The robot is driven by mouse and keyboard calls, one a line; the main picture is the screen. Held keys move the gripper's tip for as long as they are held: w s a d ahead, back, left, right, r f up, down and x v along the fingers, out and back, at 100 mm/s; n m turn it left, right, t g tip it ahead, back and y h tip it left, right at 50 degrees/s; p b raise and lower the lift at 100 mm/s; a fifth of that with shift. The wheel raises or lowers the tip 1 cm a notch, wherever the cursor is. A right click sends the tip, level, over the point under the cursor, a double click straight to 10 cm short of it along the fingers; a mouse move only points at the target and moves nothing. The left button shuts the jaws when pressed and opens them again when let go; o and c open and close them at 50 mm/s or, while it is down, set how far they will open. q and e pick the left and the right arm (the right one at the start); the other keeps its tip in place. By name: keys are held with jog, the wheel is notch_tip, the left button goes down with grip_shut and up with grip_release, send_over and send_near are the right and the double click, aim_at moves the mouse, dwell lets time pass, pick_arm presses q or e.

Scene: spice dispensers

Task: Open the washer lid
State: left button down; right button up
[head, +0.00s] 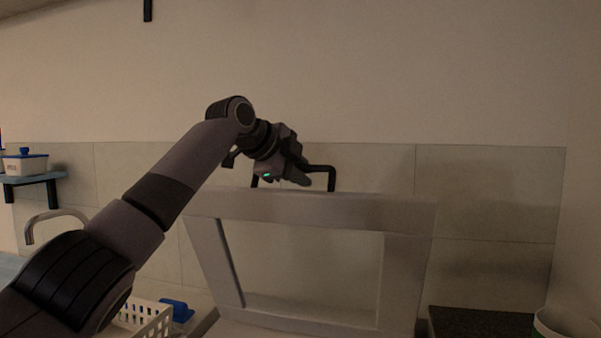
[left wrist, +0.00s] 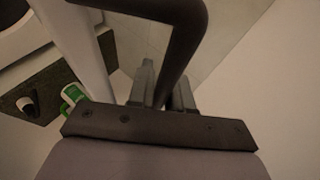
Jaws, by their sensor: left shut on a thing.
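The washer lid (head: 405,210) is a pale grey frame around a clear window, raised and tilted up in the head view. A black handle (head: 331,172) stands on its top edge; in the left wrist view the handle is a dark bent bar (left wrist: 185,45). My left gripper (head: 300,179) is at this handle. In the left wrist view its fingers (left wrist: 165,92) are on both sides of the bar, shut on it. The lower part of the lid and the washer body are cut off in the head view. My right gripper is not in view.
A white basket (head: 150,322) and a blue item (head: 177,309) are at lower left, near a faucet (head: 52,216). A blue-lidded box (head: 25,162) sits on a wall shelf. A dark counter (head: 480,322) and a white container (head: 560,325) are at right. A tiled wall stands behind.

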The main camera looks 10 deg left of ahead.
pick_arm(q)
jog(key=c, duration=1.4)
grip_release()
jog(key=shift+w+f, duration=0.15)
jog(key=shift+f, duration=0.15)
jog(key=shift+r, duration=0.15)
jog(key=b+v, duration=0.2)
jog(key=v, duration=0.3)
jog(key=shift+s+a+r, duration=0.15)
jog(key=shift+s+a, duration=0.05)
jog(key=shift+s, duration=0.05)
jog(key=shift+s+a+r, duration=0.25)
jog(key=shift+s+r, duration=0.15)
jog(key=shift+s, duration=0.15)
